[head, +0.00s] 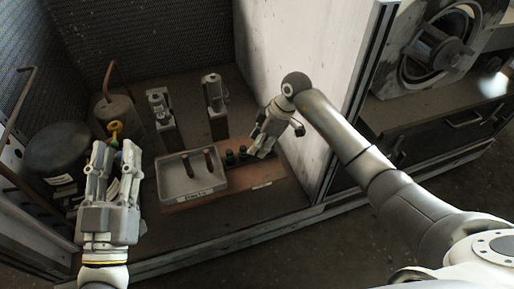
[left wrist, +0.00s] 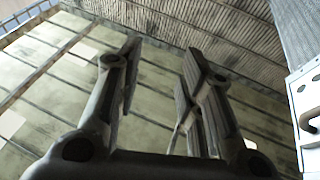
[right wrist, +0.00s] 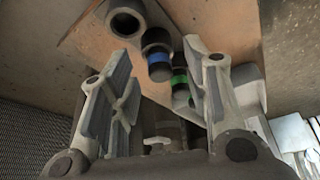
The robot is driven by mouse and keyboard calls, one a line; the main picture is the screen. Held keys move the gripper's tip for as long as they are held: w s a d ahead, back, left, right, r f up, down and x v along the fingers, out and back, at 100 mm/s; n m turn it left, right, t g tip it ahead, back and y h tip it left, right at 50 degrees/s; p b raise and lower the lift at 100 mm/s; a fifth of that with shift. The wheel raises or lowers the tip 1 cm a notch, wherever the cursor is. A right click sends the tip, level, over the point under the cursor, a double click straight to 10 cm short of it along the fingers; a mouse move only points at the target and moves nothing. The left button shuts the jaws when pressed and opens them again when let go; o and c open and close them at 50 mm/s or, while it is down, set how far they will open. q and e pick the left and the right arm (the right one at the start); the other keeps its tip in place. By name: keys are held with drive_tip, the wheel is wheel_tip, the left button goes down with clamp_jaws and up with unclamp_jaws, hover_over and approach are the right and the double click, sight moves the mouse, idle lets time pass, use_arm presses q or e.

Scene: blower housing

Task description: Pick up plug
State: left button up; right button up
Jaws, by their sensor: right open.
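In the right wrist view a dark plug with a blue band (right wrist: 157,52) and one with a green band (right wrist: 181,88) stand in a row with a hollow cylinder (right wrist: 126,20). In the head view small dark plugs (head: 230,157) stand on a brown board (head: 262,178), just left of my right gripper (head: 262,148). My right gripper is open and points down at the row; its fingers (right wrist: 158,65) appear on either side of the banded plugs, with nothing held. My left gripper (head: 113,155) is open and empty, pointing up at the ceiling in the left wrist view (left wrist: 155,65).
A grey tray (head: 175,188) with two brown rods (head: 209,162) lies left of the plugs. Two metal fixtures (head: 215,92) stand behind. A dark round tank (head: 57,150) is at the left. A white wall (head: 290,50) rises close to my right gripper.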

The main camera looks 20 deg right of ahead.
drive_tip(key=c, duration=0.8)
drive_tip(key=shift+c, duration=0.2)
drive_tip(key=shift+r, duration=0.15)
